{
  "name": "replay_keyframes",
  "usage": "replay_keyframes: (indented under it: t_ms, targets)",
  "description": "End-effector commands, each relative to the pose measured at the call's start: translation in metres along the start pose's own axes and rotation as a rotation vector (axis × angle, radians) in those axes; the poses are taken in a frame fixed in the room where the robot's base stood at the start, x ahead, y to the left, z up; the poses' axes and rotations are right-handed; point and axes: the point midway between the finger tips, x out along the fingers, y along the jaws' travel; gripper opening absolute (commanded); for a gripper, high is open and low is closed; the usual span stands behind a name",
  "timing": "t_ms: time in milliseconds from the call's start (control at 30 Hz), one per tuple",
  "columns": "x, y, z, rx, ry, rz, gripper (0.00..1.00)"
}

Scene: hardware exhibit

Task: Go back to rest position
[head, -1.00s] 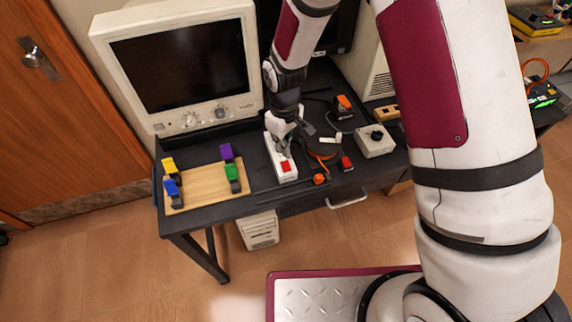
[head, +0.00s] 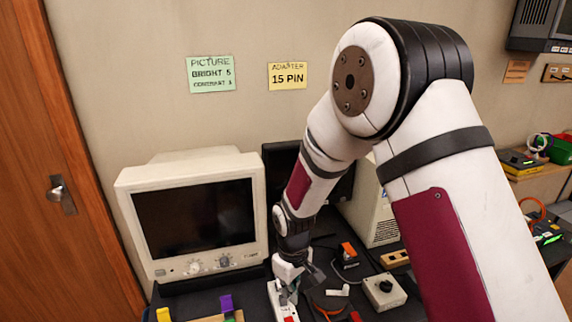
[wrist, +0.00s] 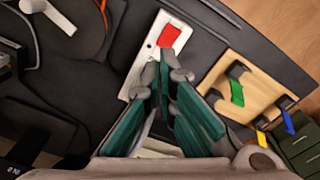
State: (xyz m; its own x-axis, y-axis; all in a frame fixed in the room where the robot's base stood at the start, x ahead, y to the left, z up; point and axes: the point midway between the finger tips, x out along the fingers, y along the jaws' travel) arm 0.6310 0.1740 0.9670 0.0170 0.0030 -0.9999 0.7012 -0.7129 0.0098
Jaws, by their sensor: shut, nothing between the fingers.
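My gripper (head: 290,288) is low over the dark desk in the head view, at the white strip with a red switch (head: 274,294). In the wrist view my gripper (wrist: 168,76) is shut and empty, with its fingertips together. They are over or beside the white strip (wrist: 143,66), just short of its red switch (wrist: 170,36). I cannot tell whether the fingertips touch the strip. The fingers and wrist hide part of it.
A beige monitor (head: 191,220) stands left of my arm. A grey box with a black knob (head: 385,291) and small parts lie to the right. A wooden board (wrist: 239,74) holds coloured plugs. Two notes, green (head: 210,74) and yellow (head: 287,76), are on the wall.

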Motion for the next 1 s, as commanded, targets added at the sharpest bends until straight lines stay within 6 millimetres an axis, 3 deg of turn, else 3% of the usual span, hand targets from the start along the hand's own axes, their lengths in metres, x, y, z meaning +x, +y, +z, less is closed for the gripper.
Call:
replay_keyframes:
  t_ms: [267,500,800,1000]
  targets:
    - [-0.111,0.029,0.033,0.157,0.088,0.057,0.0]
    - [-0.197,0.037,0.083,0.307,0.169,0.1,0.0]
    - [-0.276,0.026,0.16,0.495,0.276,0.144,0.0]
    - [-0.308,0.007,0.212,0.615,0.353,0.167,0.0]
